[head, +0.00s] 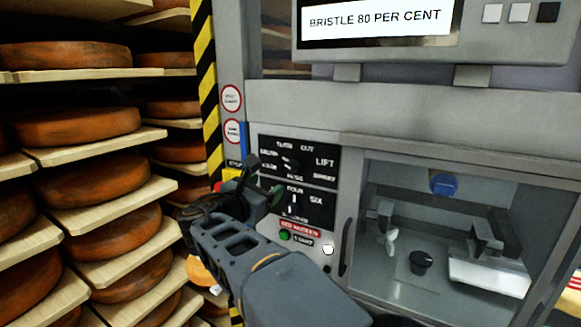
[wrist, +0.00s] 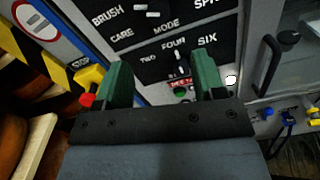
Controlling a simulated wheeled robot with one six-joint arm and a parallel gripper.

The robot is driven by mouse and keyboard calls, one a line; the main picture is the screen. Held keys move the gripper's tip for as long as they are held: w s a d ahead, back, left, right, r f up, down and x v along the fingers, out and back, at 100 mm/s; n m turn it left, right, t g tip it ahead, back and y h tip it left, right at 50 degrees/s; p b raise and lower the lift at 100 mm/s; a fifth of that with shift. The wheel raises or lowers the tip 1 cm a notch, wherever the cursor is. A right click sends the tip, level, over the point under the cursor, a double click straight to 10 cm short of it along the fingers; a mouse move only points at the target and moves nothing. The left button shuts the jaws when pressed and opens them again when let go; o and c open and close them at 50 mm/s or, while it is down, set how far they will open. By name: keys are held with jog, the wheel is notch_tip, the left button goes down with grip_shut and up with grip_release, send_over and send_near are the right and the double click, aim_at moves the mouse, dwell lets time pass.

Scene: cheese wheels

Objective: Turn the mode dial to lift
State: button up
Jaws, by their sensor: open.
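The mode dial (head: 291,164) is a dark knob on the upper black label plate of the grey machine. Words ring it, with LIFT (head: 325,162) to its right. I cannot tell which word it points at. In the wrist view only the lower part of the mode dial (wrist: 147,9) shows at the top edge, above the word MODE. My gripper (head: 264,183) is open and empty, left of and below the dial in the head view. In the wrist view its two green fingers (wrist: 162,76) stand apart, below the mode dial and in front of the lower plate.
A second dial (wrist: 178,62) marked TWO, FOUR, SIX sits just below. A green button (head: 285,236) and a red stop button (wrist: 88,100) are close by. A door handle (head: 346,247) stands right. Shelves of cheese wheels (head: 78,128) fill the left.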

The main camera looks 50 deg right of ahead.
aim_at(290, 169)
jog(key=p+x, duration=0.1)
jog(key=x, duration=0.3)
jog(key=p+x, duration=0.1)
jog(key=x, duration=0.4)
jog(key=p+x, duration=0.1)
jog(key=x, duration=0.3)
jog(key=shift+d+r, duration=0.2)
jog(key=shift+r, duration=0.1)
jog(key=c, duration=0.9)
jog(key=shift+f, duration=0.1)
